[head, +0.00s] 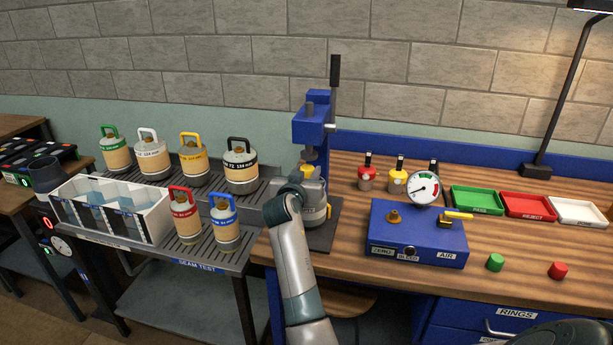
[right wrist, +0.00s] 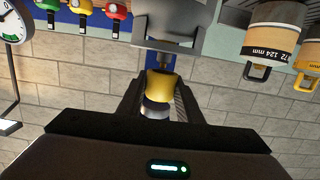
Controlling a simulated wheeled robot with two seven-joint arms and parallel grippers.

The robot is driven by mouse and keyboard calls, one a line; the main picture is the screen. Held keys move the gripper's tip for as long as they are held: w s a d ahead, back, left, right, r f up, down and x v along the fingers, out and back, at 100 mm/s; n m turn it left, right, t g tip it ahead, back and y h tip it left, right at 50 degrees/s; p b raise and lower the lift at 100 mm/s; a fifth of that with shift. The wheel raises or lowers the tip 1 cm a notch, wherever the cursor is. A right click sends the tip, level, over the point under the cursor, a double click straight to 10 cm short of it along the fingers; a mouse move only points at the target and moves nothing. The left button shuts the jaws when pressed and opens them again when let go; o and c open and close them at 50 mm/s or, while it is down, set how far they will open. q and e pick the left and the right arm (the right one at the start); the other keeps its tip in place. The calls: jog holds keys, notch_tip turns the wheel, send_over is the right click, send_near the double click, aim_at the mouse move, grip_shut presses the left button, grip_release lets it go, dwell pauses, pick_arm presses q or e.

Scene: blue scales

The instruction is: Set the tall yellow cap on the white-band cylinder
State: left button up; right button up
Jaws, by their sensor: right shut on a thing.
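The right gripper (head: 307,172) is beside the blue press, with its arm rising from the bottom of the head view. In the right wrist view, which is upside down, the right gripper (right wrist: 158,92) is shut on the yellow cap (right wrist: 159,86). A rounded silver part adjoins the cap between the fingers. A little yellow of the cap (head: 308,168) shows in the head view; the arm hides most of the grip. The white-band cylinder (head: 151,157), with a white handle, stands upright in the back row on the rack at left. My left gripper is not in view.
The blue press (head: 313,128) stands close to my right gripper. Green, yellow, black, red and blue-handled cylinders crowd the rack (head: 200,262). A white divided bin (head: 160,222) is at its front left. A blue gauge box (head: 415,238) stands right on the wooden bench.

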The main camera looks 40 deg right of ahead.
aim_at(309, 176)
jog(key=shift+b+x, duration=0.3)
jog(key=shift+x, duration=0.6)
jog(key=shift+d+f+b, duration=0.1)
jog(key=shift+f+b, duration=1)
jog(key=shift+f, duration=0.1)
jog(key=o, duration=1.1)
jog(key=shift+s, duration=0.1)
